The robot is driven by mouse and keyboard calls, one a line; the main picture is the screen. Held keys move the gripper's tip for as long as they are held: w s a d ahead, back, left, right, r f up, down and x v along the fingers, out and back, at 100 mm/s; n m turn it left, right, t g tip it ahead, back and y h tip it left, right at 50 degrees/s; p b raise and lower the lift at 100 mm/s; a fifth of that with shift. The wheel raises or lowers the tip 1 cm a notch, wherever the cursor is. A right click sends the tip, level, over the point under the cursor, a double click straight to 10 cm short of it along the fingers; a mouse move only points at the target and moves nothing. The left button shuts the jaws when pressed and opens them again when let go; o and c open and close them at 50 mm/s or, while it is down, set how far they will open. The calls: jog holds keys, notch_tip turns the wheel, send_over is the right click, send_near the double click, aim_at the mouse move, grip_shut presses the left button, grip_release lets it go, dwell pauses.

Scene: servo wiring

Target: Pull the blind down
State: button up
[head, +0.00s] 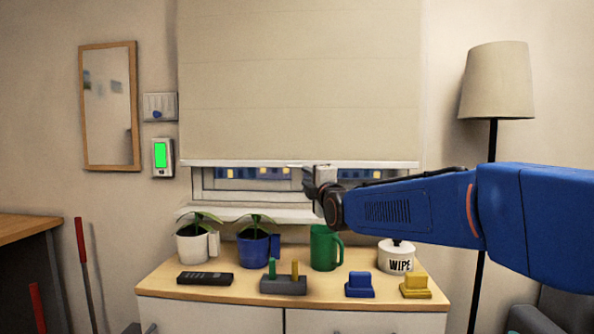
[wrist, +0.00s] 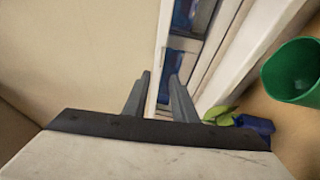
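The cream blind (head: 300,80) hangs over most of the window, with a white bottom bar (head: 260,163). A strip of window shows below the bar. My gripper (head: 308,178) is at the bar, right of its middle, and hides a short part of it. In the wrist view, the two grey fingers of my gripper (wrist: 160,78) stand apart. The blind (wrist: 70,60) lies on the left, and its white bar (wrist: 163,40) runs in line with the space between the fingers. A sliver of window also shows between the fingertips; I see no firm grip on the bar.
Below the sill (head: 250,213) is a wooden-topped cabinet (head: 215,293) with potted plants (head: 192,243), a green mug (head: 322,250), a white WIPE pot (head: 396,262) and small blocks. A lamp (head: 497,80) stands at right. A mirror (head: 108,105) hangs at left.

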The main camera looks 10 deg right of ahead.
aim_at(294, 167)
jog(key=w, duration=0.3)
jog(key=w+r, duration=0.1)
jog(key=w, duration=0.3)
jog(key=w+a, duration=0.1)
jog(key=w, duration=0.3)
jog(key=shift+w+r, duration=0.2)
jog(key=shift+w, duration=0.05)
grip_shut()
dwell(1.1)
